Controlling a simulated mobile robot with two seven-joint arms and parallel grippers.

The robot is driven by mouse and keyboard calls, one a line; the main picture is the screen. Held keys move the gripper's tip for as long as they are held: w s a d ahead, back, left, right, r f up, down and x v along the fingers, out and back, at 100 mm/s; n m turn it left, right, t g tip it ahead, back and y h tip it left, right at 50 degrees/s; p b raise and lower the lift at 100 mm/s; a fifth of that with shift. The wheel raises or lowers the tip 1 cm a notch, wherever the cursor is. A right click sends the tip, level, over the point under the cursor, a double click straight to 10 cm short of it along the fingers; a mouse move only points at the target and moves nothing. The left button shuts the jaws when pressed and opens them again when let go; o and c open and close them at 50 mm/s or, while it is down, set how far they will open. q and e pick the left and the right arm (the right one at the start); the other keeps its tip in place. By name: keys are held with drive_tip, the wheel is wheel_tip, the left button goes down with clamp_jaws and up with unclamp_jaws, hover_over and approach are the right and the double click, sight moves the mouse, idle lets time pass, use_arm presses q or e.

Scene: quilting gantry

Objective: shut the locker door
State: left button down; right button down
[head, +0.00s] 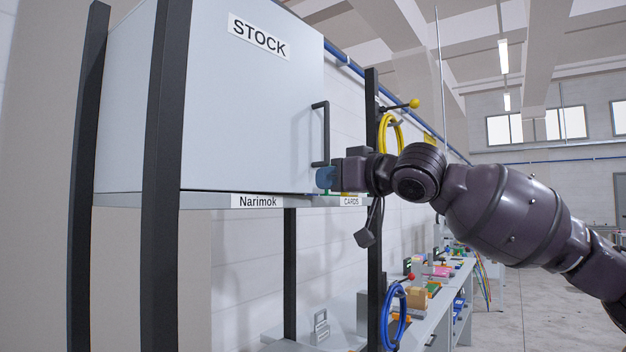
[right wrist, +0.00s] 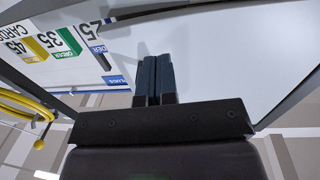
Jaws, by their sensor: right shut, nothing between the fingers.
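The locker is a pale grey box on a dark-posted rack. Its door (head: 255,110) carries a STOCK label and a black bar handle (head: 320,135) near its right edge. The door looks shut or nearly shut; I cannot tell whether a small gap is left. My right gripper (head: 325,178) is at the door's lower right corner, just below the handle. Its fingers are shut and empty; I cannot tell whether they touch the door. In the right wrist view the closed fingers (right wrist: 153,80) lie before a pale surface. My left gripper is not in view.
A shelf edge labelled Narimok (head: 258,201) runs under the locker. A dark post (head: 373,250) with a yellow hose coil (head: 391,133) stands close by my right wrist. A cluttered workbench (head: 430,318) is below. The floor at right (head: 530,305) looks clear.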

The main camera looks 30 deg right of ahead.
sight(304, 180)
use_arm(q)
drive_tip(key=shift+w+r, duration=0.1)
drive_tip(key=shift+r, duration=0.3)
use_arm(e)
drive_tip(key=shift+x, duration=1.95)
drive_tip(key=shift+w+a+r+p, duration=0.1)
drive_tip(key=shift+w+r+p, duration=0.1)
drive_tip(key=shift+w+p, duration=0.45)
drive_tip(key=shift+w+a+p, duration=0.2)
drive_tip(key=shift+w+p, duration=0.3)
drive_tip(key=shift+p, duration=0.15)
drive_tip(key=shift+d+f, duration=0.1)
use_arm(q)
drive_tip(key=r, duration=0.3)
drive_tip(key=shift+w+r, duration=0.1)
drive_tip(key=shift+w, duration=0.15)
